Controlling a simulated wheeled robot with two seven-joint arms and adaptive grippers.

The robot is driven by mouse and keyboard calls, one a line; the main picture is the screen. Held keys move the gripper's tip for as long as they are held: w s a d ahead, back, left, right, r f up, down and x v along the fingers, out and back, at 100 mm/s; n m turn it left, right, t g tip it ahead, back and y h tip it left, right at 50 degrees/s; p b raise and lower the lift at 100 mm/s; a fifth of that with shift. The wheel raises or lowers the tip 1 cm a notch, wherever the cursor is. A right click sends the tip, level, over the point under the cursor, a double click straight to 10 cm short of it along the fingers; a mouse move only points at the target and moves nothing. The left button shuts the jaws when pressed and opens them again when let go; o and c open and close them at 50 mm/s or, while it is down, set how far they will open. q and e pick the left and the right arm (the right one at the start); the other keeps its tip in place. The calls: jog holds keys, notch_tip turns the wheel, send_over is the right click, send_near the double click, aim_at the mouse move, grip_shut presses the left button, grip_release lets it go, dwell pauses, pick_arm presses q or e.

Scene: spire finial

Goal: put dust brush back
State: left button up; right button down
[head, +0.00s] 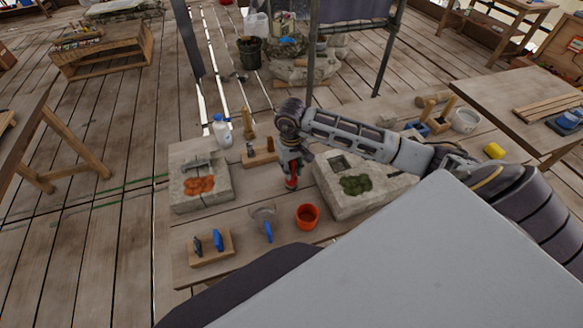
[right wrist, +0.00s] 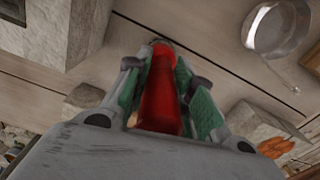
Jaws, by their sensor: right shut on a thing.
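My right gripper (head: 291,170) points down over the workbench, between two stone blocks. It is shut on a red, rounded handle-like thing (head: 291,183), likely the dust brush. In the right wrist view the red thing (right wrist: 160,95) sits between the green pads of my right gripper (right wrist: 163,85). Its bristles cannot be made out. A wooden holder (head: 260,158) with an upright piece stands behind the gripper, to its left. Another wooden holder (head: 226,251) with a dark tool and a blue-handled tool stands at the front left. My left gripper is not in view.
A stone block with orange material (head: 185,205) stands left and one with green material (head: 340,205) right. An orange cup (head: 307,217) and a round metal pan (head: 260,211) with a blue handle lie in front. A white bottle (head: 222,132) stands behind.

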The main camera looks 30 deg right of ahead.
jog(key=shift+f, duration=0.15)
jog(key=c, duration=1.2)
grip_release()
jog(key=shift+r, duration=0.35)
notch_tip(320, 180, up, 7)
jog(key=shift+f+b, duration=0.1)
jog(key=shift+b, duration=0.7)
jog(key=shift+r+b, duration=0.4)
jog(key=shift+r, duration=2)
